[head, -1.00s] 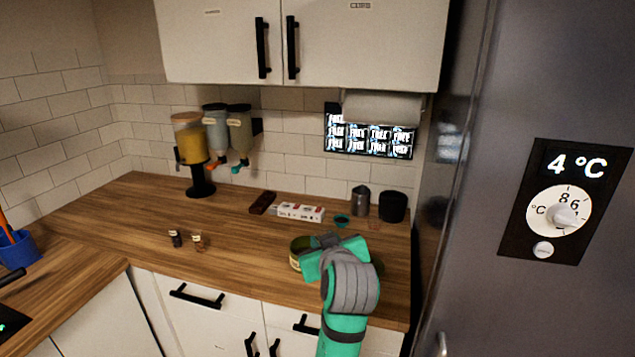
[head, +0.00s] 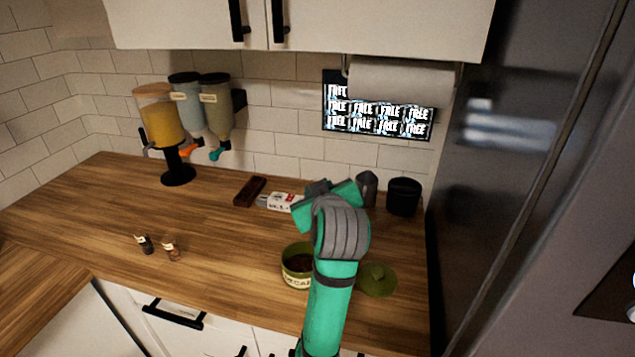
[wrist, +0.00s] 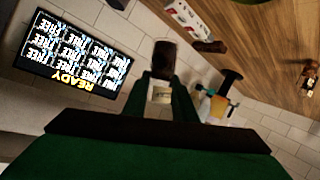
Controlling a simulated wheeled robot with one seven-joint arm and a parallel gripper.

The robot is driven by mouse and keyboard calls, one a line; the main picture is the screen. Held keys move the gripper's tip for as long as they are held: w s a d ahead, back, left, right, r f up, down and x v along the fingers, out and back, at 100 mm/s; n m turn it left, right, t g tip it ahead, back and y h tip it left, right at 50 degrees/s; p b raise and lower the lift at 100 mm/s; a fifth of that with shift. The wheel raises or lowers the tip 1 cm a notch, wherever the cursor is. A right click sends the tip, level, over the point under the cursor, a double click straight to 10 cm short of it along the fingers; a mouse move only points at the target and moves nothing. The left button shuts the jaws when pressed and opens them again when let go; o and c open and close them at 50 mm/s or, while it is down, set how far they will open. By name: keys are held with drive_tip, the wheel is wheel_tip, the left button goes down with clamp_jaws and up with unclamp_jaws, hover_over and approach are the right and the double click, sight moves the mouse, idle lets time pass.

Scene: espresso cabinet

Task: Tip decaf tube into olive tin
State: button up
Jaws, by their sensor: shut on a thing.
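The olive tin (head: 298,268) stands open on the wooden counter, with dark contents inside and a pale label partly hidden by my arm. A green lid (head: 377,281) lies to its right. In the wrist view, my gripper (wrist: 162,88) is shut on a small tube (wrist: 164,58) with a dark brown end and a pale label, which I cannot read. In the head view, my arm hides the fingers and the tube. My wrist is above the counter, beyond the tin.
Two small jars (head: 145,245) (head: 171,249) stand left of the tin. A dark brown block (head: 250,191) and white box (head: 278,201) lie behind. A black canister (head: 404,197) is at back right, near the fridge. Dispensers (head: 160,115) stand at back left. The counter's left middle is clear.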

drive_tip(key=shift+n+h, duration=0.4)
drive_tip(key=shift+n, duration=0.3)
drive_tip(key=shift+f, duration=2.55)
wheel_tip(320, 180, down, 3)
drive_tip(key=shift+d+f+n+t+h, duration=0.2)
drive_tip(key=shift+n+t+h, duration=0.25)
drive_tip(key=shift+n, duration=0.35)
drive_tip(key=shift+f, duration=0.1)
drive_tip(key=shift+a+f+n+t+h, duration=0.1)
drive_tip(key=shift+f+n+t+h, duration=0.4)
drive_tip(key=shift+f+n, duration=0.75)
drive_tip(key=shift+f+n+t+h, duration=0.4)
drive_tip(key=shift+f+n, duration=0.65)
drive_tip(key=shift+f, duration=0.35)
drive_tip(key=shift+f, duration=0.1)
